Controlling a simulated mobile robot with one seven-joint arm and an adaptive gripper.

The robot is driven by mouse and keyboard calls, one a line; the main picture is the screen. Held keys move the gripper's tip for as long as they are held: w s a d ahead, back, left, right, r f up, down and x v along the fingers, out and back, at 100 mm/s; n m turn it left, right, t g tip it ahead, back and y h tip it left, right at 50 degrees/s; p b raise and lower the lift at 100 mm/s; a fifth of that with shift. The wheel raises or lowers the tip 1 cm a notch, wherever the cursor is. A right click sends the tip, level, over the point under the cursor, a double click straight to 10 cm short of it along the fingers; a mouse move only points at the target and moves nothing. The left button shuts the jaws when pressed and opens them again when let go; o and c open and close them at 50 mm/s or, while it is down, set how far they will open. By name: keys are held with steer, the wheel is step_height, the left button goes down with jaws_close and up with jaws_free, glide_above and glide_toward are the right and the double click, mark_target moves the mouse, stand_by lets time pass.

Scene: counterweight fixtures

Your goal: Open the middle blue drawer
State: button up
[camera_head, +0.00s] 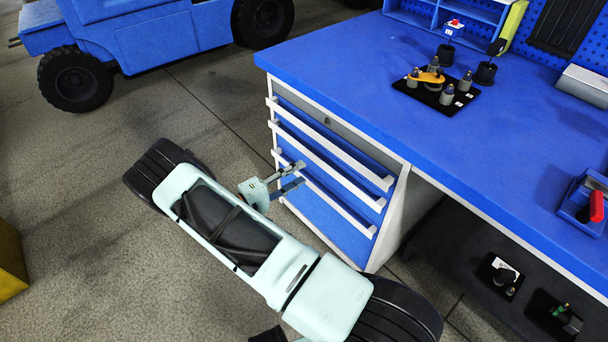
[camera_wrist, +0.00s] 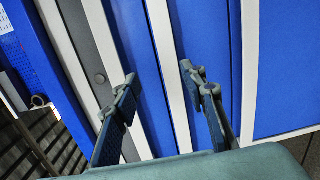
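The blue drawer cabinet has three stacked drawers with long white handles, all looking shut. The middle blue drawer's handle (camera_head: 330,168) runs along its top edge; in the wrist view this white handle (camera_wrist: 168,60) passes between my finger lines. My gripper (camera_head: 301,174) is open and empty, in front of the drawer faces. In the wrist view my gripper (camera_wrist: 158,77) has one fingertip on each side of the middle handle. I cannot tell whether the fingers touch anything. The top handle (camera_head: 335,146) is above and the bottom handle (camera_head: 325,194) below.
The blue worktop (camera_head: 430,130) overhangs above the drawers and carries a black tray (camera_head: 438,90) with weights. A dark lower shelf (camera_head: 470,265) lies to the right. A blue vehicle (camera_head: 160,40) stands behind left. Floor left of the cabinet is clear.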

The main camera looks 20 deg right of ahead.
mark_target(317, 161)
steer(key=shift+t, duration=0.5)
steer(key=x, duration=0.3)
steer(key=f+b+x, duration=0.1)
steer(key=x, duration=0.2)
steer(key=w+b+x, duration=0.1)
steer(key=x, duration=0.3)
steer(key=shift+w+a+f, duration=0.15)
steer(key=shift+f, duration=0.2)
steer(key=shift+c, duration=0.3)
jaws_close()
